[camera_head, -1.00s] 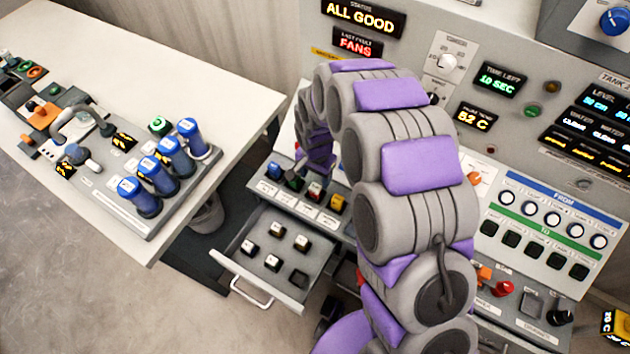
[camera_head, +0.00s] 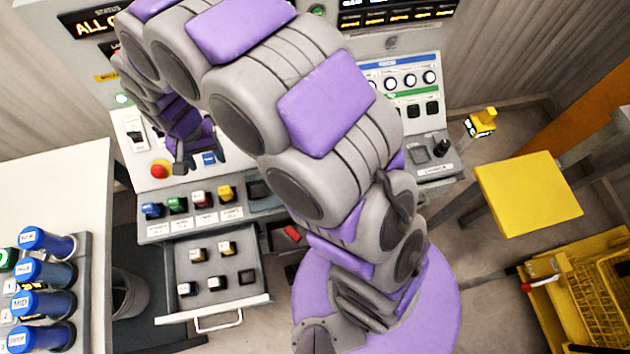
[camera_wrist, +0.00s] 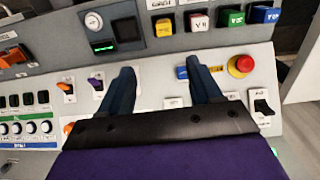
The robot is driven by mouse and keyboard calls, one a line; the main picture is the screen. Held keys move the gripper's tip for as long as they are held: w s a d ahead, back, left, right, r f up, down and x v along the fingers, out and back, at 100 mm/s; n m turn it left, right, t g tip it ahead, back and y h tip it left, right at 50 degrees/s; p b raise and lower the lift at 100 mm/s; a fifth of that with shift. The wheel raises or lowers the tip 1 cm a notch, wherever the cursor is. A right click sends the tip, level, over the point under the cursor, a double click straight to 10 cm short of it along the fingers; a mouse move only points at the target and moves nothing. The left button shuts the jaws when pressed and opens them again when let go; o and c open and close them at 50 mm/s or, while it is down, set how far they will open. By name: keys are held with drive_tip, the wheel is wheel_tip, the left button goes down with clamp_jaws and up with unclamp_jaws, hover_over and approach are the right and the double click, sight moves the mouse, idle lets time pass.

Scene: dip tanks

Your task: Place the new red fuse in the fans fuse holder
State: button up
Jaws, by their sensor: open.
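My gripper (camera_head: 190,165) is open above the sloping control panel, right of the red stop button. In the wrist view my gripper's (camera_wrist: 160,66) two dark fingers are spread with nothing between them. A row of coloured fuses lies beyond the fingertips, seen upside down there: yellow (camera_wrist: 163,28), white with red (camera_wrist: 197,20), green (camera_wrist: 230,17) and blue (camera_wrist: 263,14). In the head view the red-and-white fuse (camera_head: 201,199) sits between the green fuse (camera_head: 177,205) and the yellow fuse (camera_head: 227,193). Labels below are too small to read, so I cannot tell which holder is the fans one.
An open drawer (camera_head: 262,299) with several small blocks juts out below the fuse row. The red stop button (camera_head: 160,170) and switches stand on the panel. A table with blue cylinders (camera_head: 47,240) is at left. A yellow stool (camera_head: 528,195) and yellow cart (camera_head: 590,300) stand right.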

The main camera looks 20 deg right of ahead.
drive_tip(key=s+d+r, duration=0.4)
drive_tip(key=d+r, duration=0.1)
drive_tip(key=d, duration=0.3)
drive_tip(key=s+d+r, duration=0.3)
drive_tip(key=d+r, duration=0.2)
drive_tip(key=d, duration=0.3)
drive_tip(key=s+d+r, duration=0.2)
drive_tip(key=s+d, duration=0.3)
drive_tip(key=s, duration=0.3)
drive_tip(key=s+d+r+g, duration=0.1)
drive_tip(key=s+d+r, duration=0.1)
drive_tip(key=s+d, duration=0.3)
drive_tip(key=s, duration=0.4)
drive_tip(key=shift+d+r+n, duration=0.2)
drive_tip(key=shift+d+n, duration=0.1)
